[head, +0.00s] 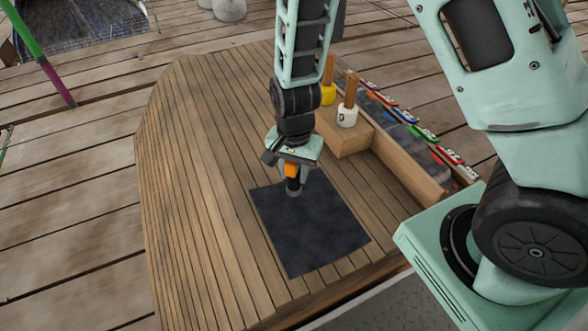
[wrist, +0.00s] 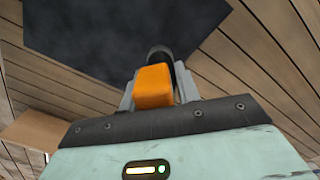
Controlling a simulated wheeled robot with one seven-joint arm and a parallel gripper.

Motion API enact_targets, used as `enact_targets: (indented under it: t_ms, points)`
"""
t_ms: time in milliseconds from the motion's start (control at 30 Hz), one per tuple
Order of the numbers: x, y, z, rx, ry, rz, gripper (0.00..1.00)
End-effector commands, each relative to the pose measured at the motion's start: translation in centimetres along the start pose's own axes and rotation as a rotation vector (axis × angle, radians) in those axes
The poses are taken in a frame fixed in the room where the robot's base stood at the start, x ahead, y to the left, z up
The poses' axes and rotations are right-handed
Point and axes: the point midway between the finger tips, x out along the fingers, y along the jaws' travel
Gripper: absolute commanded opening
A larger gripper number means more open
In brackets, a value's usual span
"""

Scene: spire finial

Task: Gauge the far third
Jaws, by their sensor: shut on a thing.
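My gripper (head: 292,165) is shut on an orange-handled tool (head: 291,170) with a dark round lower end. In the wrist view the orange block (wrist: 153,87) sits between the fingers, with the dark end beyond it. The tool points down over the far edge area of a dark square sheet (head: 310,230). I cannot tell whether its end touches the sheet. The sheet lies flat on a slatted wooden board (head: 205,190) and also shows in the wrist view (wrist: 95,35).
A wooden block (head: 345,137) behind and right of the gripper holds a yellow-based tool (head: 327,93) and a white-based tool (head: 347,115), both with wooden handles. A compartment edged with coloured tags (head: 425,133) runs along the right. The board's left side is clear.

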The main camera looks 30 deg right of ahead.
Motion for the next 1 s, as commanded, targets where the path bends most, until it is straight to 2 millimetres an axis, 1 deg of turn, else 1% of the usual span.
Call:
enact_targets:
  t_ms: [133,267,800,900,1000]
  points:
    - [0.2,0.1,0.0,0.0,-0.001,0.002,0.01]
    - [-0.2,0.1,0.1,0.0,-0.001,0.003,0.01]
    - [-4.2,0.0,0.1,0.0,0.0,0.001,0.01]
    - [-4.9,0.0,0.1,0.0,0.0,0.001,0.01]
    - [-5.1,0.0,0.1,0.0,0.0,0.001,0.01]
